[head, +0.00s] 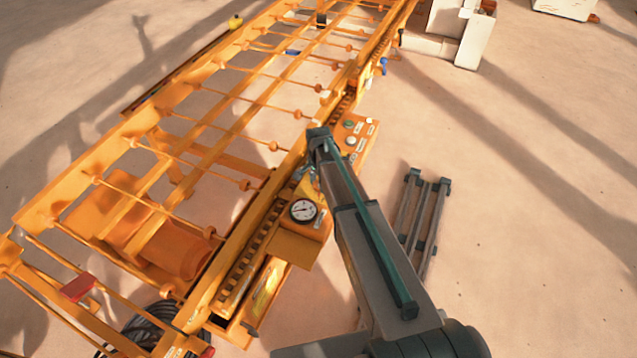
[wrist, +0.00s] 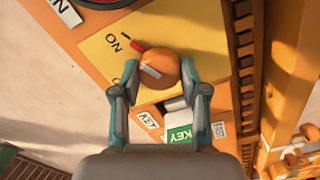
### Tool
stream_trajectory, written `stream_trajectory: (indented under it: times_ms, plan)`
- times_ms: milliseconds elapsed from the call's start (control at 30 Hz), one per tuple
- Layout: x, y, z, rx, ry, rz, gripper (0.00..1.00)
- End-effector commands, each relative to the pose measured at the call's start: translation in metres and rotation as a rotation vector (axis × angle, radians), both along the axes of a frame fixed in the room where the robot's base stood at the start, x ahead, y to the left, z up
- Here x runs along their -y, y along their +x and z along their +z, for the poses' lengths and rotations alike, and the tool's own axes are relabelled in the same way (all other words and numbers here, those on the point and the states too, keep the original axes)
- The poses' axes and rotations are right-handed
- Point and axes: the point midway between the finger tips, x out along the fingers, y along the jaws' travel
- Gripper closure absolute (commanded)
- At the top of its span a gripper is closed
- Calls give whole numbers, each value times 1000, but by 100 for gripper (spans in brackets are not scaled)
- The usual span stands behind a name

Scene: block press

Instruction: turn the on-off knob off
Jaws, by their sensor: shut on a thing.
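The on-off knob (wrist: 158,68) is a round orange knob with a pale mark on top, on a yellow plate (wrist: 106,50) in the wrist view. A red pointer at its upper left points toward the black tick beside the "ON" label (wrist: 116,43). Another label at the knob's left is mostly hidden by a finger. My gripper (wrist: 158,84) is shut on the knob, with one finger on each side. In the head view my gripper reaches the orange control box beside the conveyor frame; my arm hides the knob there.
A toothed rail (wrist: 243,70) runs close at the right. In the head view a gauge (head: 303,210) and a button panel (head: 352,140) flank my gripper.

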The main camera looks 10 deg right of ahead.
Motion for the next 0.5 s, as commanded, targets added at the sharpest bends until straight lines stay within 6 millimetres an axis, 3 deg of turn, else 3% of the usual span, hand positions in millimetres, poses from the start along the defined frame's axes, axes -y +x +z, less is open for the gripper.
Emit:
stream_trajectory:
  times_ms: [500]
  plan:
    - [0, 0, -2, 1, 1, 378, 91]
